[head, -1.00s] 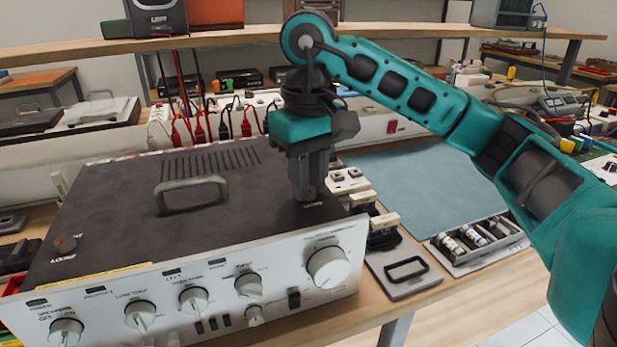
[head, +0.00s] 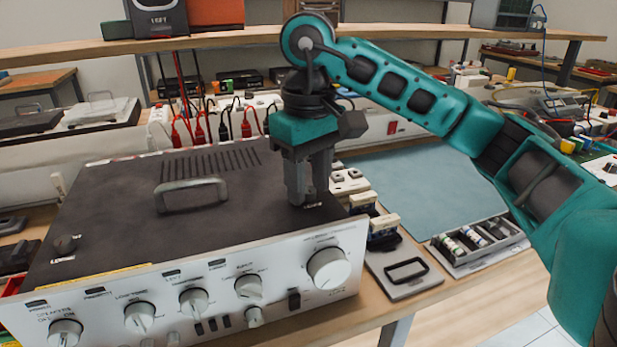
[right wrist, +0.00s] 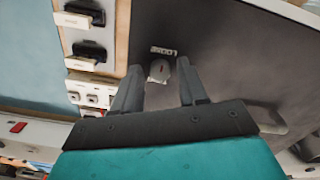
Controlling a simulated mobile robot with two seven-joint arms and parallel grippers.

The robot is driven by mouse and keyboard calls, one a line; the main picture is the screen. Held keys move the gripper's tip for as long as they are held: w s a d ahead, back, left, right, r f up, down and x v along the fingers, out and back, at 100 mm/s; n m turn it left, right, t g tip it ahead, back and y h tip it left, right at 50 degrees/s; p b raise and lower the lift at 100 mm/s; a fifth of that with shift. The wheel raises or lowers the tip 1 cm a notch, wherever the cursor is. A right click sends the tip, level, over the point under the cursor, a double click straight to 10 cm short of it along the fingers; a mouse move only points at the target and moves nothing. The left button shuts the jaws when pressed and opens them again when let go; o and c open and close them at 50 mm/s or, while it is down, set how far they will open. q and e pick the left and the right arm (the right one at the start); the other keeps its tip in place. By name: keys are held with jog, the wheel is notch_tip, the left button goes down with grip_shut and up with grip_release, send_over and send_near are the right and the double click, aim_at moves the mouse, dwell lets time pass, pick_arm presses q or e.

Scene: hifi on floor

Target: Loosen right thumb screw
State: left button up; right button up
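The right thumb screw (right wrist: 158,71) is a small knob on the amplifier's dark top, beside a small printed label. In the right wrist view it lies between the tips of my right gripper (right wrist: 159,82), whose two fingers stand apart. I cannot tell whether either finger touches it. In the head view my right gripper (head: 308,200) points straight down at the front right corner of the amplifier (head: 130,215), and its fingers hide the screw. The left thumb screw (head: 65,244) is a dark knob at the front left of the lid. My left gripper is not in view.
A metal handle (head: 190,195) stands up from the lid, left of my right gripper. Small module blocks (head: 380,222), a grey plate (head: 405,272) and a battery tray (head: 475,245) lie to the right. A blue mat (head: 420,185) is clear. Cables and red plugs stand behind the amplifier.

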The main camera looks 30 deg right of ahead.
aim_at(309, 189)
jog(key=shift+o, duration=0.5)
jog(key=shift+r, duration=0.15)
jog(key=shift+r, duration=0.35)
notch_tip(309, 189, up, 7)
jog(key=p, duration=0.3)
jog(key=shift+p, duration=0.35)
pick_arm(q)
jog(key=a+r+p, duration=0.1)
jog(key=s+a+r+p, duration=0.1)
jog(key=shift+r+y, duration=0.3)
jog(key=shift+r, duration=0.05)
pick_arm(e)
notch_tip(309, 189, up, 5)
jog(key=shift+f, duration=0.1)
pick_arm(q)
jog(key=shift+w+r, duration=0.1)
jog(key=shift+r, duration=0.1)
